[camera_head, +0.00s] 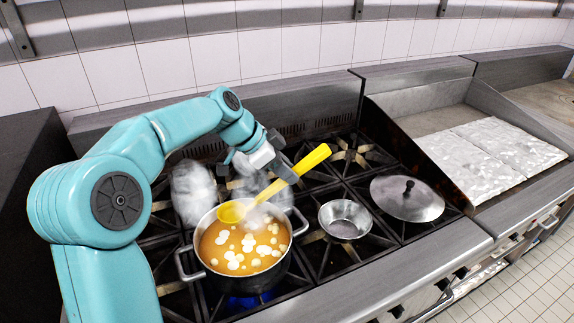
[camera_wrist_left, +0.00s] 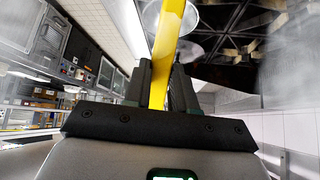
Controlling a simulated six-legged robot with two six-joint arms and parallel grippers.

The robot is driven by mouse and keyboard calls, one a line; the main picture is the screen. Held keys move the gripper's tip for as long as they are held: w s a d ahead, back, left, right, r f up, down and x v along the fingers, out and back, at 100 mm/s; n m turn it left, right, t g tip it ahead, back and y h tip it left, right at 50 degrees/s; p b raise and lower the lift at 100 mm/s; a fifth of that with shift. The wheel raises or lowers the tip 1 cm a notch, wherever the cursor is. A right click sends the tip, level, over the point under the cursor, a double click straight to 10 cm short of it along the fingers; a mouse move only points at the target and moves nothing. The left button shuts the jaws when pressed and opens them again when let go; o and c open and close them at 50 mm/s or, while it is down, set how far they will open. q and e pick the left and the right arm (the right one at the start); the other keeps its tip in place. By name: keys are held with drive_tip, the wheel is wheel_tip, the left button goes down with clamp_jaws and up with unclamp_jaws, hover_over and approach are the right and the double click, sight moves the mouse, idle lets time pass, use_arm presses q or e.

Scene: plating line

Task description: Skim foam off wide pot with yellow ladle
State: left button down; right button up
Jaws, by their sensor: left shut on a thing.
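The wide pot (camera_head: 187,262) stands on a lit burner of the stove, with orange-brown broth and several pale foam patches (camera_head: 236,262) on its surface. My left gripper (camera_head: 286,170) is shut on the handle of the yellow ladle (camera_head: 312,160), above and behind the pot. The ladle's bowl (camera_head: 232,212) is at the pot's back rim; whether it touches the broth I cannot tell. In the left wrist view the yellow handle (camera_wrist_left: 170,40) runs between the two dark fingers. My right gripper is not in view.
A small metal bowl (camera_head: 344,219) sits on the grates right of the pot. A round lid with a black knob (camera_head: 407,198) lies further right. Steam rises behind the pot. A foil-covered griddle (camera_head: 490,158) is at the far right, and a tiled wall (camera_head: 280,50) stands behind.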

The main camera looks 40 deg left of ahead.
use_arm(q)
drive_tip(key=shift+w+d+f+b, duration=0.15)
drive_tip(key=shift+f+b, duration=0.1)
drive_tip(key=shift+f, duration=0.3)
drive_tip(key=shift+w+d+f+b, duration=0.15)
drive_tip(key=shift+f+b, duration=0.1)
drive_tip(key=shift+f, duration=0.3)
drive_tip(key=shift+d+f+b, duration=0.1)
drive_tip(key=shift+f+b, duration=0.2)
drive_tip(key=shift+f, duration=0.1)
wheel_tip(320, 180, down, 8)
drive_tip(key=b, duration=0.7)
drive_tip(key=shift+r, duration=0.15)
drive_tip(key=shift+s+a+r, duration=0.1)
drive_tip(key=shift+s+a, duration=0.05)
drive_tip(key=shift+a, duration=0.1)
